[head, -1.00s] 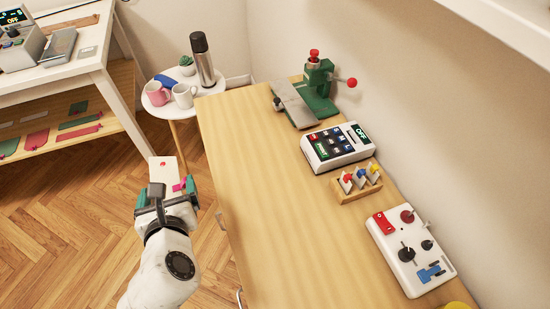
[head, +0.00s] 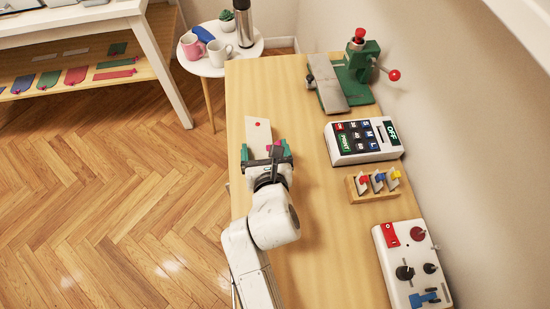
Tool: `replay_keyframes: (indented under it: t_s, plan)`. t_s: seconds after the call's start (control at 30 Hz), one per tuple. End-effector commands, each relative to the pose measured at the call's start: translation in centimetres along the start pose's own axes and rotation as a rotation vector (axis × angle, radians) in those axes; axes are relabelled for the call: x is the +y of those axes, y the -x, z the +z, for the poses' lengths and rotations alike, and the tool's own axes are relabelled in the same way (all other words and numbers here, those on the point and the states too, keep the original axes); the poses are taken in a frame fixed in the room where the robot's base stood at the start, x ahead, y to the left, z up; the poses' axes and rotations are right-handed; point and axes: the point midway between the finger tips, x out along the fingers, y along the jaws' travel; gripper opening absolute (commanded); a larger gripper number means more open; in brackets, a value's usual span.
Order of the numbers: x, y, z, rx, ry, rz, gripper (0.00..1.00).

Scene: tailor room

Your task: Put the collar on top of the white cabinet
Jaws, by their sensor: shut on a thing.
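My gripper (head: 266,158) is shut on a flat white piece with a red dot (head: 257,133), which seems to be the collar. A small magenta bit shows at its right side by the fingers. The piece points away from me, over the left part of the light wood top (head: 300,225) of a long cabinet along the wall. I cannot tell whether it touches that top. The cabinet's front is mostly out of sight, so I cannot confirm that it is white. The fingers hide the near end of the piece.
Along the wall side stand a green press (head: 358,75), a white keypad device (head: 363,140), a wooden holder with colored tags (head: 373,184) and a white control box (head: 410,265). A round table with mugs (head: 213,66) stands beyond the far left corner. The top's middle is clear.

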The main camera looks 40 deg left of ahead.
Motion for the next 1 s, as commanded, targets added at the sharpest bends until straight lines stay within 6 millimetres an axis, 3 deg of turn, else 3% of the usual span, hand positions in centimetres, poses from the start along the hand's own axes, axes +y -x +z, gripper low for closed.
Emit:
replay_keyframes:
  t_s: [0.33,0.5,0.93,0.97,1.0]
  plan:
    - [-2.4,-0.8,-2.8,0.001,-0.001,-0.001,0.56]
    - [-2.3,-1.8,-5.0,0.001,0.001,0.001,0.56]
    - [-2.3,-2.1,-5.6,-0.001,0.000,-0.001,0.56]
    - [-2.3,-2.1,-5.6,-0.001,0.000,-0.001,0.89]
    - [-2.3,-2.1,-5.5,-0.002,0.000,0.000,0.93]
